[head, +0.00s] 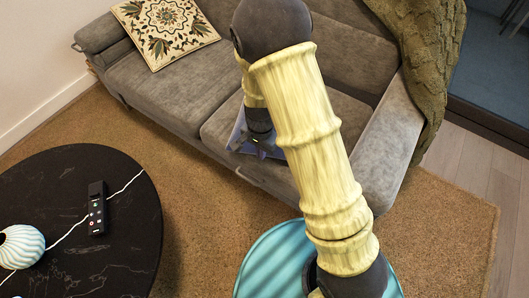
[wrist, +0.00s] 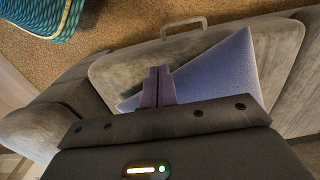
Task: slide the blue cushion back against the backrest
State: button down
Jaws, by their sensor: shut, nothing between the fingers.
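The blue cushion (wrist: 222,72) lies on the grey sofa's seat (head: 222,122). In the wrist view it shows as a tilted, pointed blue shape. In the head view my arm hides most of it, and only a blue edge (head: 237,133) shows. My gripper (wrist: 158,72) is shut and empty, with its fingers over or beside the cushion's left part in the wrist view. I cannot tell whether they touch it. In the head view my gripper (head: 262,150) is low over the front of the seat. My arm hides part of the backrest (head: 345,48).
A patterned cushion (head: 164,27) rests at the sofa's left end. A green throw (head: 425,45) hangs over the right side by the armrest (head: 395,140). A black round table (head: 130,235) holds a remote (head: 97,208) and a striped vase (head: 22,246). A round turquoise ribbed object (head: 270,262) is below my arm.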

jog(key=w+f+b, duration=0.1)
jog(key=f, duration=0.2)
jog(key=d+f+b, duration=0.1)
jog(key=f+b, duration=0.1)
jog(key=f, duration=0.1)
jog(key=w+d+f+b, duration=0.1)
jog(key=f, duration=0.2)
jog(key=shift+w, duration=0.3)
jog(key=shift+w+d, duration=0.25)
jog(key=shift+w, duration=0.05)
jog(key=shift+r, duration=0.1)
